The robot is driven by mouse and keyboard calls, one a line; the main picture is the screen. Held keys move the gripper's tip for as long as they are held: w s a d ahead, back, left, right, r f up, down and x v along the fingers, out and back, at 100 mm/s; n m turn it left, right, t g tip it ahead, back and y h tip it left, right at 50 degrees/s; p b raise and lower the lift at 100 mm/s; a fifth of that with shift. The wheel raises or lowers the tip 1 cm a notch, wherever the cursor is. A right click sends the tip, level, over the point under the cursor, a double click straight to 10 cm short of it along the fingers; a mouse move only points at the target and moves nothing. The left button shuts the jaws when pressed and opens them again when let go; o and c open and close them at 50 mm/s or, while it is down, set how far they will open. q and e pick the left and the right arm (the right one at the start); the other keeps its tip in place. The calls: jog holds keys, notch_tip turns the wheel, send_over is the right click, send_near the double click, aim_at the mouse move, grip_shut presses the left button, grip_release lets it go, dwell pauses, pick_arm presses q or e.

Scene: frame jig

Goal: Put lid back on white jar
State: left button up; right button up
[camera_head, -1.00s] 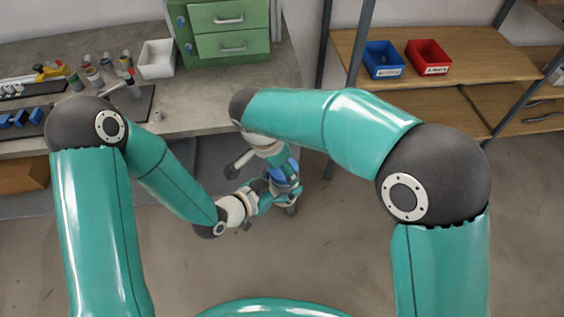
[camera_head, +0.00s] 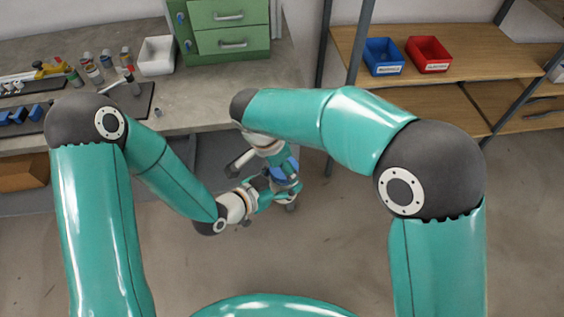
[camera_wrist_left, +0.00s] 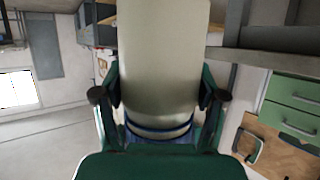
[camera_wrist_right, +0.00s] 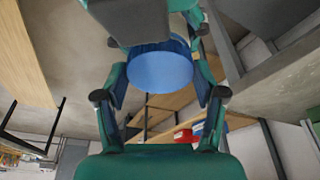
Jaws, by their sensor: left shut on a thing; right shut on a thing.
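My left gripper (camera_wrist_left: 160,97) is shut on a large cream-white cylinder, seemingly the white jar (camera_wrist_left: 163,50). A dark blue band (camera_wrist_left: 160,133) shows at its near end; I cannot tell whether this is lid or jar. My right gripper (camera_wrist_right: 160,95) is shut on a round blue piece, seemingly the lid (camera_wrist_right: 160,70), its flat face toward the camera. A teal and grey part of my other arm is just beyond it. In the head view, both grippers are close together near the middle, with blue (camera_head: 284,171) between them. Whether lid and jar touch is hidden.
A grey workbench (camera_head: 200,108) at the left carries a green drawer cabinet (camera_head: 227,30), a white bin (camera_head: 156,56), bottles (camera_head: 92,70) and tools. At the right, a wooden shelf (camera_head: 490,65) holds a blue bin (camera_head: 384,57) and a red bin (camera_head: 429,54). Open floor lies below the grippers.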

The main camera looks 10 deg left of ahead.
jog(key=shift+f, duration=0.1)
jog(key=m, duration=0.2)
jog(key=m+g, duration=0.1)
jog(key=m, duration=0.4)
jog(key=shift+w+a+f+g+h, duration=0.1)
jog(key=shift+w+a+g+h, duration=0.05)
jog(key=shift+w+g+h, duration=0.2)
jog(key=m+g, duration=0.1)
jog(key=m, duration=0.3)
jog(key=shift+m, duration=0.3)
jog(key=shift+m+g, duration=0.55)
jog(key=shift+m, duration=0.55)
jog(key=o, duration=0.7)
jog(key=shift+c, duration=0.2)
jog(key=shift+r, duration=0.2)
